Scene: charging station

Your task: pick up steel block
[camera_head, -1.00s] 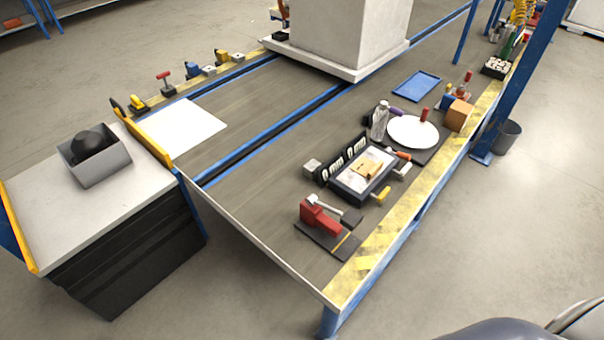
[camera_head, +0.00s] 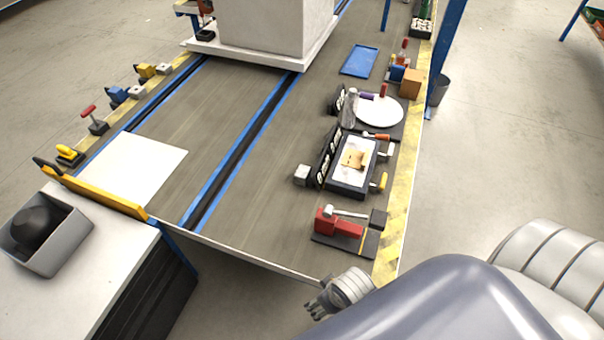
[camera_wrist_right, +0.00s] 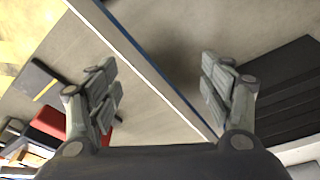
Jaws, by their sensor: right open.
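A small light-grey block (camera_head: 302,174), which looks like the steel block, sits on the grey table beside the black-framed tray in the head view. My right gripper (camera_head: 318,302) is at the near edge of the table, in front of the red clamp and well short of the block. In the right wrist view my right gripper (camera_wrist_right: 158,75) is open and empty, with its fingers spread over the table's near edge. The block is not seen in that view. My left gripper is not in view.
A red clamp (camera_head: 335,224) on a dark plate stands between my right gripper and the block. A black tray (camera_head: 350,190) with a picture-like sheet is right of the block. The table (camera_head: 230,190) left of the block is clear. A blue mat (camera_head: 360,60) lies farther back.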

